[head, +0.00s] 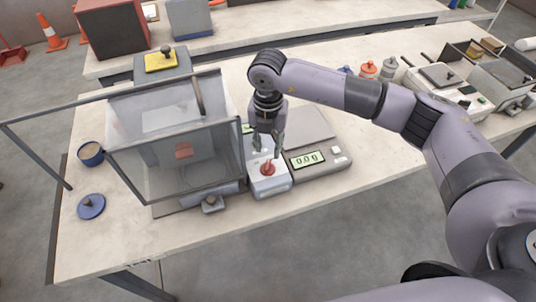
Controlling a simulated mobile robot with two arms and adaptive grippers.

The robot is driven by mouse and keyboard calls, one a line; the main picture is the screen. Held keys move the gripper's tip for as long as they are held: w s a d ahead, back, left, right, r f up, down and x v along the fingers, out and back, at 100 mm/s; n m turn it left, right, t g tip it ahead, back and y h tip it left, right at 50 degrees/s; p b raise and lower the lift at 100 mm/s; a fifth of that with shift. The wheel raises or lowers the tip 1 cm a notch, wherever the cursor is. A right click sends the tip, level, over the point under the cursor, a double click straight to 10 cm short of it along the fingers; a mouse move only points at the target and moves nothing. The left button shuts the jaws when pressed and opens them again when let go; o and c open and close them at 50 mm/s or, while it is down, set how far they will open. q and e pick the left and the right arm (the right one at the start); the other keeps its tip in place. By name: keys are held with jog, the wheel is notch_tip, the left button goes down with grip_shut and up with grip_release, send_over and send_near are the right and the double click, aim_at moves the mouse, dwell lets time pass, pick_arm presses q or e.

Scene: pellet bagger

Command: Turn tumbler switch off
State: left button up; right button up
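A light grey switch box (270,187) stands on the table, with a red tumbler switch (268,169) on its top. My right gripper (267,152) points down just above and behind the red switch. Its two fingers are spread apart with nothing seen between them. Whether a fingertip touches the switch I cannot tell. The exact tilt of the switch is too small to read. My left gripper is not in view.
A clear-walled chamber (135,177) stands left of the switch box. A scale (325,164) reading 0.0 g is close on the right. A blue pot (91,153) and blue lid (91,206) are at far left. The table front right is clear.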

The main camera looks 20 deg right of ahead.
aim_at(268, 162)
notch_tip(268, 162, down, 6)
jog(key=shift+s+r+p, duration=0.1)
jog(key=shift+r+p, duration=0.15)
jog(key=shift+p, duration=0.35)
jog(key=shift+f, duration=0.5)
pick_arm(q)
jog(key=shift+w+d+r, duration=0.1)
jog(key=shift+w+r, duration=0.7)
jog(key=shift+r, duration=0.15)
pick_arm(e)
grip_shut()
